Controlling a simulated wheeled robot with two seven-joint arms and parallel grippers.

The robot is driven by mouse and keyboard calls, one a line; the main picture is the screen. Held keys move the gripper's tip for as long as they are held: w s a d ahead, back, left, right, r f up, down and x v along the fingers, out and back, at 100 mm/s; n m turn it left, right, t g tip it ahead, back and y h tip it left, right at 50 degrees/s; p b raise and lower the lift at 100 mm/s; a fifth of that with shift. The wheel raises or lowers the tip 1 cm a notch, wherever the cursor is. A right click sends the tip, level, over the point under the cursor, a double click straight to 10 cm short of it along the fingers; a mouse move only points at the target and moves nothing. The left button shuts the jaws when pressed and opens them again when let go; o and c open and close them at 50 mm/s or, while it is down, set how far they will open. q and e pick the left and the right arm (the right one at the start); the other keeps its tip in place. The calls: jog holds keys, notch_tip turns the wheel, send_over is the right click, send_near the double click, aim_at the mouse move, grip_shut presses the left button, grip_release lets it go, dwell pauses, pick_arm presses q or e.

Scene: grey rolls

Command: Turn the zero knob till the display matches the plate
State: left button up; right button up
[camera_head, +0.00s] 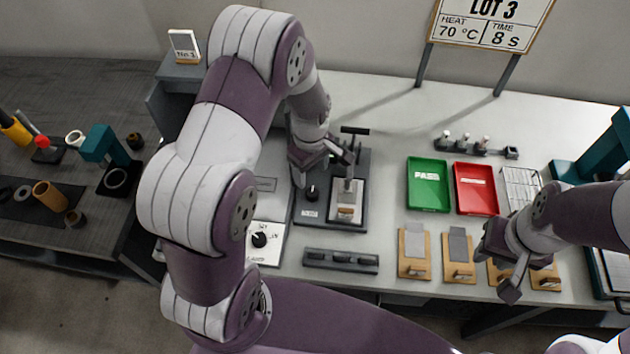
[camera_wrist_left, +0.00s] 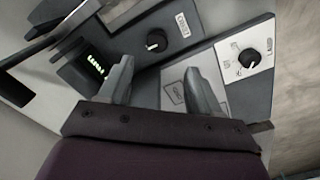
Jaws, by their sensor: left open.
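The zero knob is a black round knob with a white pointer mark; I take it to be the one (camera_head: 312,193) on the dark device base, also in the left wrist view (camera_wrist_left: 156,41) beside a small, hard-to-read label. The display (camera_wrist_left: 95,66) shows green digits, too slanted to read, and I cannot make it out in the head view. A grey engraved plate (camera_wrist_left: 176,90) lies near the fingers; its marking is unreadable. My left gripper (camera_head: 327,168) is open and empty above the device; its fingertips (camera_wrist_left: 157,76) are apart from the knob. My right gripper (camera_head: 500,268) looks open and empty over the front right.
A white panel with another black knob (camera_head: 259,239) adjoins the device. A dark rack (camera_head: 340,261) lies in front. Green (camera_head: 428,205) and red (camera_head: 475,210) trays and wooden boards (camera_head: 414,270) stand right. A LOT 3 sign (camera_head: 490,22) reads 70 °C, 8 s.

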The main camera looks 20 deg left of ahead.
aim_at(312, 192)
pick_arm(q)
jog(key=f, duration=0.6)
jog(key=f+p, duration=0.1)
jog(key=f, duration=0.2)
jog(key=shift+w+a+f, duration=0.1)
jog(key=shift+w+f, duration=0.05)
jog(key=shift+w, duration=0.2)
jog(key=c, duration=1)
